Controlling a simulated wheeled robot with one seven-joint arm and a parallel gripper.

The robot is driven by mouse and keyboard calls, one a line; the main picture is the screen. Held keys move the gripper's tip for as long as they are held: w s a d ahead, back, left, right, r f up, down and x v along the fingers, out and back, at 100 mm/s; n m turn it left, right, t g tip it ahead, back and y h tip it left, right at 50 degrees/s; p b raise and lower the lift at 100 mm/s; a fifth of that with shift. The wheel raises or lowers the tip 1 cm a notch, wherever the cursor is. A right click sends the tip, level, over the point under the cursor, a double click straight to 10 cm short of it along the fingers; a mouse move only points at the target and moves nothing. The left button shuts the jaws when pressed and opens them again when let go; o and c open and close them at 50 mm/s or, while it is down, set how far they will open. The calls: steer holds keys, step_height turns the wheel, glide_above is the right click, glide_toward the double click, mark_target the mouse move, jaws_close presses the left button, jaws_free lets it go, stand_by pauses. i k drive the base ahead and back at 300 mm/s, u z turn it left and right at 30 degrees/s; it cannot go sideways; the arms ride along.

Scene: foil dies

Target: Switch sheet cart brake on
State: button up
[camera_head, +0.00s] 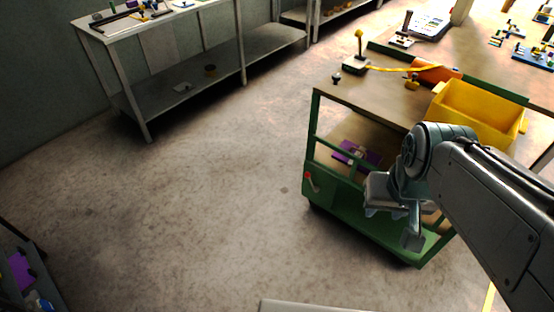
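The green cart (372,228) with a brown top stands at the right of the head view. A small lever with a red knob (308,176) sits on the left part of its near green side panel; it looks like the brake lever. Its exact setting is too small to tell. My gripper (394,226) hangs in front of the cart's near side, to the right of the red knob and apart from it. Its fingers are spread and nothing shows between them. My arm hides the cart's right part.
On the cart top are a yellow bin (480,112), an orange cylinder (436,70) and a yellow-knobbed lever (358,45). A purple piece (356,154) lies on the shelf below. A grey table (125,28) stands at the back left. The floor left of the cart is clear.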

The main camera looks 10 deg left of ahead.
mark_target(307, 174)
steer(key=u, duration=0.8)
steer(key=i, duration=1)
steer(key=z, duration=0.15)
